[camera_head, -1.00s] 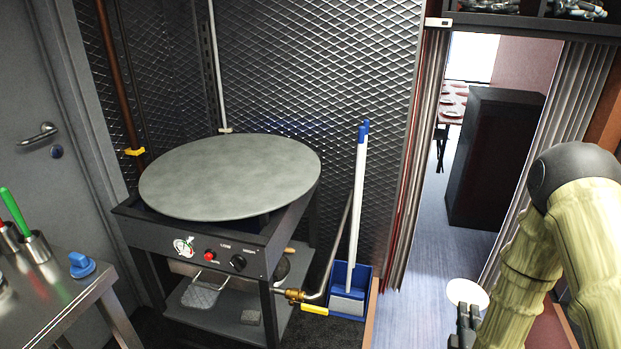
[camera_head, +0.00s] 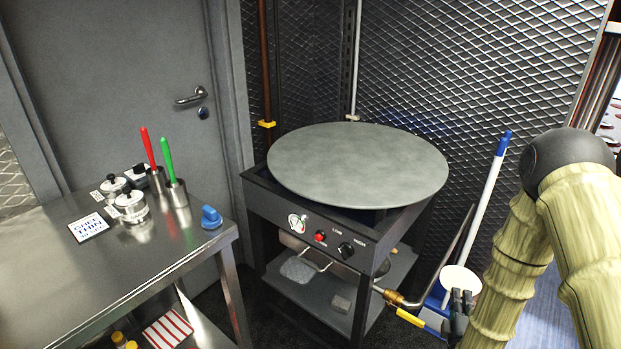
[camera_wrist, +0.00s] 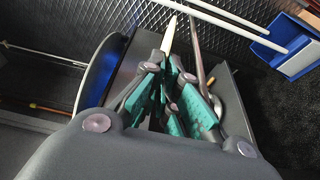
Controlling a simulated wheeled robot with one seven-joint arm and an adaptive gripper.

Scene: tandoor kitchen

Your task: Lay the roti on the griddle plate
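The griddle plate (camera_head: 357,165) is a large grey round disc on top of a black stand, with nothing on it. In the wrist view the plate (camera_wrist: 97,74) shows almost edge-on at the left. The roti (camera_head: 460,279) is a small pale disc at the lower right of the head view. My gripper (camera_head: 461,300) is shut on its lower edge and holds it up, apart from the plate. In the wrist view the roti (camera_wrist: 169,36) is a thin pale sliver, seen edge-on between the fingertips (camera_wrist: 168,60).
A steel table (camera_head: 130,262) stands at the left with lidded pots, a blue knob-like object (camera_head: 211,217) and cups holding a red and a green handle. A gas pipe (camera_head: 405,299) and a white pole (camera_head: 487,195) are right of the stand. Mesh walls stand behind.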

